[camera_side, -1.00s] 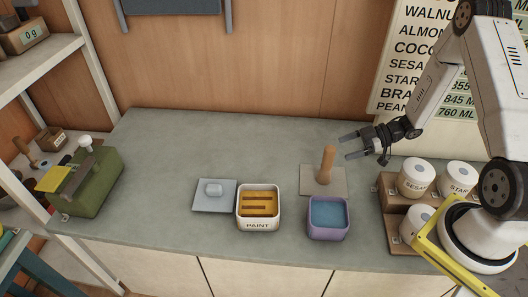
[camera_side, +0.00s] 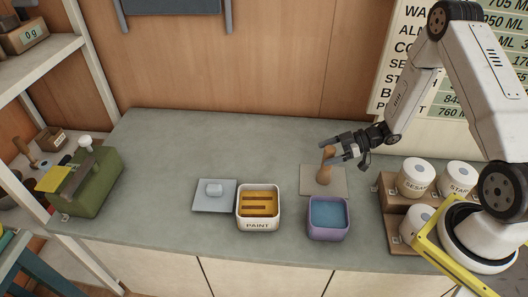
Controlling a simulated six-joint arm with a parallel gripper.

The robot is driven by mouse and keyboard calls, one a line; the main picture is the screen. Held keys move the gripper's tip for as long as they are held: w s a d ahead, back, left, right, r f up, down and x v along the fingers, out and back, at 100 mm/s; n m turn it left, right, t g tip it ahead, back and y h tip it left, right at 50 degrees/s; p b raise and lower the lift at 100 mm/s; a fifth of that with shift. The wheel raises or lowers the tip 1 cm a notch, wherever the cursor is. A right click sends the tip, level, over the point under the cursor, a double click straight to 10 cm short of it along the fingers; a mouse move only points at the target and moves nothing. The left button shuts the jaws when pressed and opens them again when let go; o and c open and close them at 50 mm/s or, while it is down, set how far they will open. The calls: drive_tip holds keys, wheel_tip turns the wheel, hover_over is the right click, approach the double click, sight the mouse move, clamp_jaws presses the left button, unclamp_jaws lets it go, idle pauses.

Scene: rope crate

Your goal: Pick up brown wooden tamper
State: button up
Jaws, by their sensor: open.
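The brown wooden tamper (camera_side: 324,171) stands upright on a flat beige square board (camera_side: 338,187) at the right of the grey counter. My gripper (camera_side: 331,151) is open and reaches in from the right at the height of the tamper's upper part. Its fingers overlap the tamper's top in this view. I cannot tell whether the tamper is fully between the fingers or touched by them.
A purple bin (camera_side: 328,232) with blue contents is in front of the board. A white PAINT bin (camera_side: 258,223) and a grey lidded plate (camera_side: 213,196) are to the left. White canisters (camera_side: 417,177) stand on a wooden step at right. The counter's middle back is clear.

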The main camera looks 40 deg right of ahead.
drive_tip(key=shift+x, duration=0.85)
clamp_jaws()
